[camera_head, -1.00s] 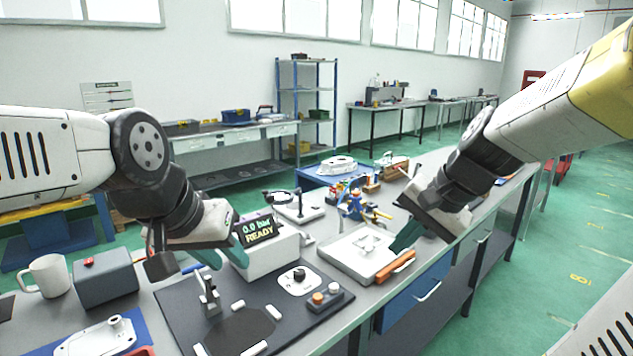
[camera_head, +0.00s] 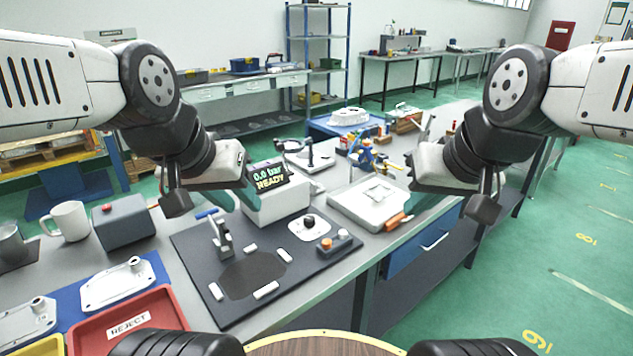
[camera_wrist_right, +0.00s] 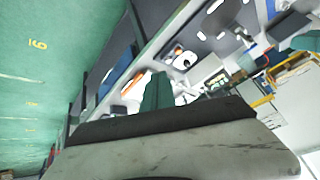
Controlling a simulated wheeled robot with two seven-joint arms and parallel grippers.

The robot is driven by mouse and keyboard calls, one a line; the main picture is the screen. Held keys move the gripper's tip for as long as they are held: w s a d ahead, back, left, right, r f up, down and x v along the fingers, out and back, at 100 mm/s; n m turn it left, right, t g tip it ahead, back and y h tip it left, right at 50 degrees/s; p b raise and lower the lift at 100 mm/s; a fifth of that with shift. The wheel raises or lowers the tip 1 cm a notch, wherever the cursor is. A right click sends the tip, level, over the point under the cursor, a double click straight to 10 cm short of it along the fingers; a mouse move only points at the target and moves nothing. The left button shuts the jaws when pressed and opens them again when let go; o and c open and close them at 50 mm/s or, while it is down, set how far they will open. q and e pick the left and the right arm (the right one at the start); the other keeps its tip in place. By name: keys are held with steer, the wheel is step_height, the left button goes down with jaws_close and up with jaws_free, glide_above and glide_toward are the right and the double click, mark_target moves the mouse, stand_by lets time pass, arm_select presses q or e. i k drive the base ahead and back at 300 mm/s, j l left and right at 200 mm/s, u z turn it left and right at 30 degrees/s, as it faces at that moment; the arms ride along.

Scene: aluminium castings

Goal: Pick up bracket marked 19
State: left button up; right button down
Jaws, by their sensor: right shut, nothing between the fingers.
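Pale metal castings lie at the lower left in the head view: one bracket (camera_head: 118,286) on a blue mat and another (camera_head: 24,322) at the left edge. A light part (camera_head: 380,193) lies in the white tray (camera_head: 343,209) at the right. No number 19 is legible on any of them. My left gripper (camera_head: 243,196) is over the bench beside the display box; its fingertips are partly hidden, so its opening is unclear. My right gripper (camera_head: 411,207) is shut and empty by the tray's right side. Its green fingers (camera_wrist_right: 157,92) show in the right wrist view.
A red REJECT tray (camera_head: 165,312) is at the front left. A dark mat (camera_head: 190,245) carries a clamp fixture (camera_head: 221,240) and a button box (camera_head: 340,243). A mug (camera_head: 68,220) and grey box (camera_head: 124,222) stand left. An orange-handled tool (camera_head: 397,221) lies by the white tray.

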mark_target(314, 189)
steer(key=i+l+u, duration=0.1)
steer(key=i+l, duration=0.15)
steer(key=l, duration=0.15)
steer(key=i+l+u, duration=0.15)
steer(key=l, duration=0.25)
steer(key=i+l+u, duration=0.1)
steer(key=i+l, duration=0.2)
steer(key=l+u, duration=0.1)
steer(key=u, duration=1.35)
